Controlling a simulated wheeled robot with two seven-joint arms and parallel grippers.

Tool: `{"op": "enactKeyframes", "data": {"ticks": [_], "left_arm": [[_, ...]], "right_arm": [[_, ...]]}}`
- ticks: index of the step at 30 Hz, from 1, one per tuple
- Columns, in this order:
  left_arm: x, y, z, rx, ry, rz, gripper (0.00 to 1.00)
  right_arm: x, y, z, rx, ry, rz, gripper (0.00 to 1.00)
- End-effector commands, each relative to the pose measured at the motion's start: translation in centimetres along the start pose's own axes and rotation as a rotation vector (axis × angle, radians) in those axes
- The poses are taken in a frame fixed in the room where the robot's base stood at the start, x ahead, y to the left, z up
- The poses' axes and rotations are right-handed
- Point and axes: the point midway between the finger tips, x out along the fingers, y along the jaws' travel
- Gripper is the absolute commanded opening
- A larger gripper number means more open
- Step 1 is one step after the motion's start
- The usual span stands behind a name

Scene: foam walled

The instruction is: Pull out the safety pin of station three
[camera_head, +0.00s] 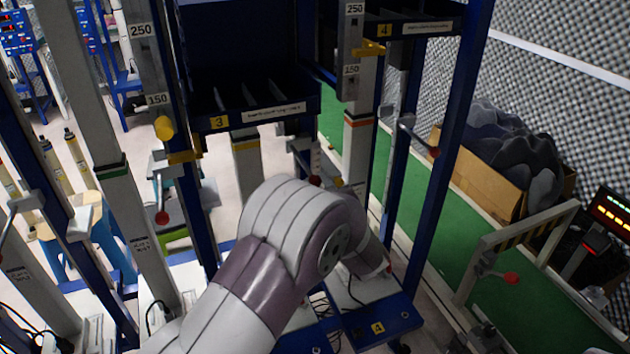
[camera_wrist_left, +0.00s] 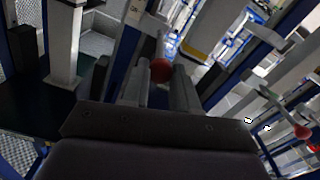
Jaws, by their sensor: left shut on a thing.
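Station three is the blue rack with a yellow 3 label (camera_head: 219,122) and a dark shelf bin (camera_head: 262,108), left of centre in the head view. My left arm (camera_head: 290,230) reaches in front of its lower part and hides my left gripper there. In the left wrist view my left gripper (camera_wrist_left: 160,76) has a finger on each side of a red ball (camera_wrist_left: 160,69) and is shut on it. The stem behind the ball is hidden, so I cannot tell whether it is the safety pin. My right gripper is not in view.
A red-knobbed lever (camera_head: 162,217) hangs left of station three, and another red knob (camera_head: 314,180) shows just above my arm. Station four (camera_head: 383,30) stands to the right. Blue and grey posts crowd close around. A green walkway (camera_head: 480,245) lies at the right.

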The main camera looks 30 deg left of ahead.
Motion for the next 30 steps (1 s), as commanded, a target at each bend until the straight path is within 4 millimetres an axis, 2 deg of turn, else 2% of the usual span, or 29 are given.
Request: {"op": "enactKeyframes", "data": {"ticks": [5,6,7,8,16,19,23,30], "left_arm": [[0.0,-0.2,0.4,0.007,-0.008,-0.001,0.00],[0.0,-0.2,0.4,0.007,-0.008,-0.001,0.41],[0.0,-0.2,0.4,0.007,-0.007,-0.001,0.51],[0.0,-0.2,0.4,0.006,-0.007,-0.001,0.54],[-0.1,-0.1,0.3,0.004,-0.005,-0.001,0.54],[-0.9,-0.1,0.3,0.005,-0.005,0.000,0.54],[-3.6,0.0,0.3,0.004,-0.005,0.004,0.54],[-10.1,0.0,0.3,0.005,-0.007,0.005,0.54]], "right_arm": [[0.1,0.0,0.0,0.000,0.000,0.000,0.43],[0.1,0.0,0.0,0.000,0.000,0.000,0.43],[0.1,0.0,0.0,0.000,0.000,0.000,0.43],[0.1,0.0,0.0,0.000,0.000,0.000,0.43],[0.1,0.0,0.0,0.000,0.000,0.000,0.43],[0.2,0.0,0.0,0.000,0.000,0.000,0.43],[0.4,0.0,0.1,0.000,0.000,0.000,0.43],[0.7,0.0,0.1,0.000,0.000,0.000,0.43]]}}
